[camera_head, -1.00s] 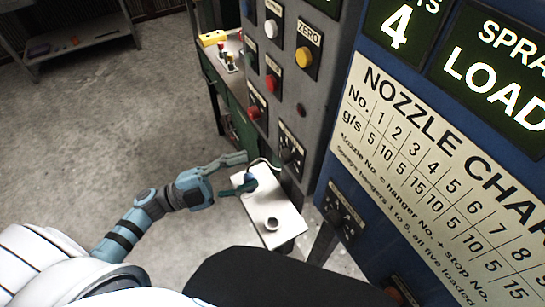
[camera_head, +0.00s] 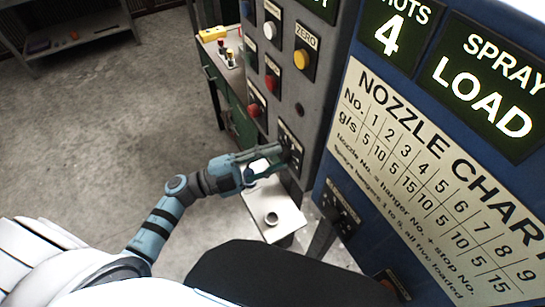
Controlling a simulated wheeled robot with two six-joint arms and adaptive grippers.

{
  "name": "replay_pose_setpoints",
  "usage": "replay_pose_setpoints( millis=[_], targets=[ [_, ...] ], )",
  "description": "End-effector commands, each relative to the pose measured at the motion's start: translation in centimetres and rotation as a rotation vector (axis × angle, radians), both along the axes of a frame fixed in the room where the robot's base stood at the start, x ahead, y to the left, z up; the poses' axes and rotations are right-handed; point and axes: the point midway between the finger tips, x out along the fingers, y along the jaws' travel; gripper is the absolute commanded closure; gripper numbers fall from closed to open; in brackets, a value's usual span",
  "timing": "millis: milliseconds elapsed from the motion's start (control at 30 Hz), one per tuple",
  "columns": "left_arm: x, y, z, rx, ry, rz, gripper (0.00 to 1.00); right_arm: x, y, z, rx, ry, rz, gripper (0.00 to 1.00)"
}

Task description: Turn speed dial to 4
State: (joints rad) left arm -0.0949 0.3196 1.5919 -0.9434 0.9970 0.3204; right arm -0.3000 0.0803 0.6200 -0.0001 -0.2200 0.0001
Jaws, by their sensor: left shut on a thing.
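A black dial plate (camera_head: 291,140) is on the lower part of the grey control panel. Its knob is mostly hidden by my gripper's fingertips, and its pointer and numbers cannot be read. My left gripper (camera_head: 283,160) reaches in from the left, with its fingertips at this dial and shut on the knob. A second dark dial plate (camera_head: 340,209) is low on the blue cabinet, clear of the gripper. Its marks are too small to read. My right gripper is not in view.
A white shelf (camera_head: 279,226) with a small round cup (camera_head: 272,218) sits just below the gripper. Red buttons (camera_head: 254,110) and a yellow button (camera_head: 301,59) are above the dial. The nozzle chart (camera_head: 430,170) is at the right.

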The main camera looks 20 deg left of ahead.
Motion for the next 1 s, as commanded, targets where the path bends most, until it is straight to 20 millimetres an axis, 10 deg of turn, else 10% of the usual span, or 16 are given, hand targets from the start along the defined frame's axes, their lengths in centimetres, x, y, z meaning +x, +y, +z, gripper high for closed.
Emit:
replay_pose_setpoints(
  millis=[1000],
  targets=[
    [0.06,0.15,0.26,0.44,-0.391,-0.001,1.0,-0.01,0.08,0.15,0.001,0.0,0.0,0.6]
  ],
)
